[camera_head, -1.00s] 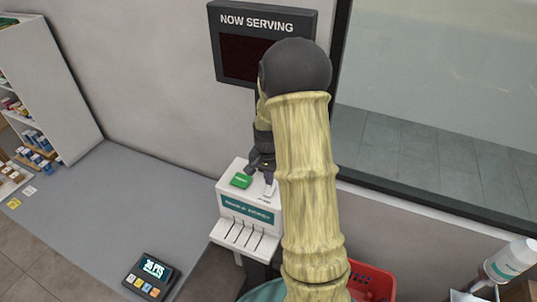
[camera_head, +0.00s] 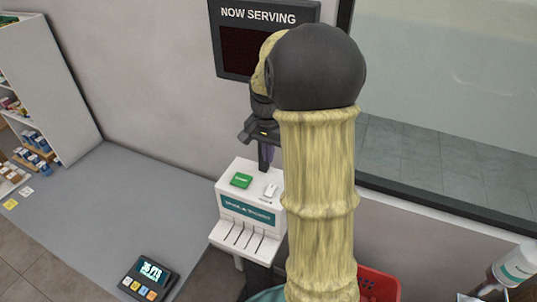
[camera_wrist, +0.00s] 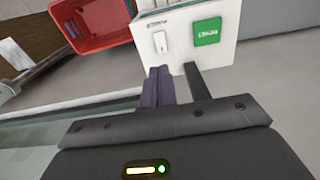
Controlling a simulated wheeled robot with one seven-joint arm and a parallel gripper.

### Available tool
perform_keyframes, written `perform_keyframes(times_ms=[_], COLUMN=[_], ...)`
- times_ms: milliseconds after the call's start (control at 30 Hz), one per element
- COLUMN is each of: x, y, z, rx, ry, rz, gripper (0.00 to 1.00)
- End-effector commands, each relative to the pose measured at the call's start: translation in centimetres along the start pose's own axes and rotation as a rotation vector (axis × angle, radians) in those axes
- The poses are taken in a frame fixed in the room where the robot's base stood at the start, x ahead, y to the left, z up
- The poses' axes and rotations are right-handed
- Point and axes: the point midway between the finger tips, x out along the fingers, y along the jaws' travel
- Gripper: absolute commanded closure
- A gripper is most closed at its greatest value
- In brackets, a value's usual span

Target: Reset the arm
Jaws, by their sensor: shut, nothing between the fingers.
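My arm rises in the middle of the head view, in front of the ticket machine and the sign. My gripper (camera_head: 265,158) hangs above and behind the ticket machine (camera_head: 244,205), apart from it, just below the "NOW SERVING" sign (camera_head: 233,50). In the wrist view my gripper's fingers (camera_wrist: 176,75) are shut with nothing held. They point toward the white top of the machine, which carries a green button (camera_wrist: 207,32) and a small white switch (camera_wrist: 160,42). My arm hides part of the machine's right side in the head view.
A grey counter (camera_head: 110,215) with a small dark keypad display (camera_head: 148,277) spreads at left, mostly clear. White shelves (camera_head: 45,75) stand at far left. A red basket (camera_head: 378,285) is at lower right, a white bottle (camera_head: 516,262) beyond it. A window (camera_head: 450,80) is at right.

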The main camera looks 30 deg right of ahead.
Motion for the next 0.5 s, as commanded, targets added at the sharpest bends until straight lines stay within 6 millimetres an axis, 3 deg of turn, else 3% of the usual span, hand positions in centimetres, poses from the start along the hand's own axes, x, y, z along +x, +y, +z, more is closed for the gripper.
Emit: perform_keyframes(times_ms=[367, 500], x=[0.1, 1.2], y=[0.0, -0.2], z=[0.1, 1.5], rx=[-0.003, -0.066], ry=[0.000, 0.009], rz=[0.000, -0.010], gripper=[1.00, 1.00])
